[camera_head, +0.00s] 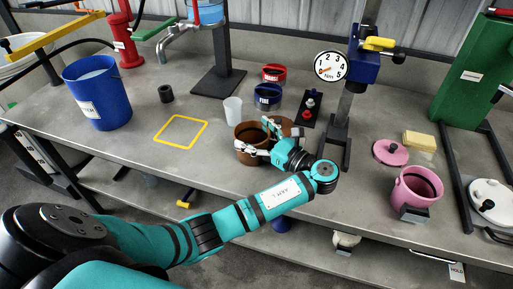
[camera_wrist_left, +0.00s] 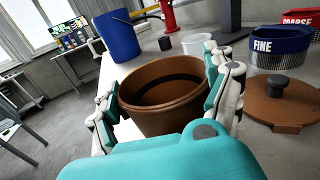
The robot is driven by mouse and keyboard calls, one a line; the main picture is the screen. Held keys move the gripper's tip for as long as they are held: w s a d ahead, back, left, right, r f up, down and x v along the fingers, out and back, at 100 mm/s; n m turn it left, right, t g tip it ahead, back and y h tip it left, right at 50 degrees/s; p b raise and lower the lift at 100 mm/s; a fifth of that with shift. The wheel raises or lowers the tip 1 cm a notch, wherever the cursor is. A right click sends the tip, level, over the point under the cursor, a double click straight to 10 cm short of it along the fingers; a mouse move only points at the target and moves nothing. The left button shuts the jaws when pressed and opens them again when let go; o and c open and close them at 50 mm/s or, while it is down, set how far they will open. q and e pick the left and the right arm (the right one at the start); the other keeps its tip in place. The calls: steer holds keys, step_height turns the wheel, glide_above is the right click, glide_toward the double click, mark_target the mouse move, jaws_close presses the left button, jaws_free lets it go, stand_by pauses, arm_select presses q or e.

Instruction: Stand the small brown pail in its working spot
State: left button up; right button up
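The small brown pail (camera_head: 245,147) stands upright and open at the top near the middle of the bench. In the left wrist view the pail (camera_wrist_left: 165,95) fills the space between the two fingers. My left gripper (camera_head: 262,137) reaches it from the right, one finger along its near side and one along its far side. Both pads of the left gripper (camera_wrist_left: 160,100) appear to touch the wall. The palm hides the pail's lower part in the wrist view. A yellow square outline (camera_head: 158,142) is marked on the bench to the left, empty. My right gripper is not in view.
A brown lid (camera_wrist_left: 280,112) lies right of the pail. A translucent cup (camera_head: 233,110) stands just behind it. A column base (camera_head: 334,150) and pink pail (camera_head: 414,190) stand right.

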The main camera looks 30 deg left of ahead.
arm_select(q)
steer(key=c, duration=0.8)
